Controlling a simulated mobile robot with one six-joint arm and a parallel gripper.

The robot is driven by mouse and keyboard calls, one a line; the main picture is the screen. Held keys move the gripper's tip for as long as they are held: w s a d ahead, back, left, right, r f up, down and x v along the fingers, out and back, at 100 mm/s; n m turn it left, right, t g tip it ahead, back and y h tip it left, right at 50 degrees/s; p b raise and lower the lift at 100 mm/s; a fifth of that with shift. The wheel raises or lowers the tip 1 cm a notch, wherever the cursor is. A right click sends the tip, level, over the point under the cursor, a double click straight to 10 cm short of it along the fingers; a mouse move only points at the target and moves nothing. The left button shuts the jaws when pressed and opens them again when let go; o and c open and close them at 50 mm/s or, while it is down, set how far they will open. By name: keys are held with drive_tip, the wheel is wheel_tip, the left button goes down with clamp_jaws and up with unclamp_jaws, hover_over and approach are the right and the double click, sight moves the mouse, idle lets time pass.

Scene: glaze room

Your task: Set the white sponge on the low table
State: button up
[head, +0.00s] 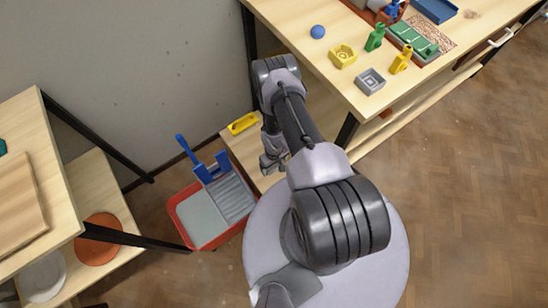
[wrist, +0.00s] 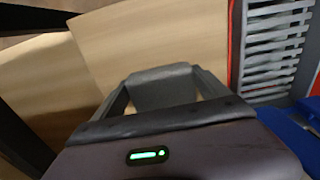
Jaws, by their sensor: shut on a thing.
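My gripper (head: 271,163) points down beside the tall bench, over the pale wooden low table (head: 237,146). In the wrist view my gripper (wrist: 165,82) is closed on a greyish block (wrist: 163,90) between its fingers, which I take to be the white sponge in shade. The block hides part of the wood below it. The low table also shows in the wrist view (wrist: 140,35) beneath the gripper. I cannot tell whether the block touches it. In the head view the sponge cannot be made out clearly from the gripper.
A yellow block (head: 243,123) lies at the low table's far end. A red-rimmed tray (head: 178,215) with a grey grate and a blue tool (head: 206,168) stands left of it. The tall bench (head: 295,50) holds several coloured items. A shelf stands far left.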

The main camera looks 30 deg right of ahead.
drive_tip(key=o, duration=1.3)
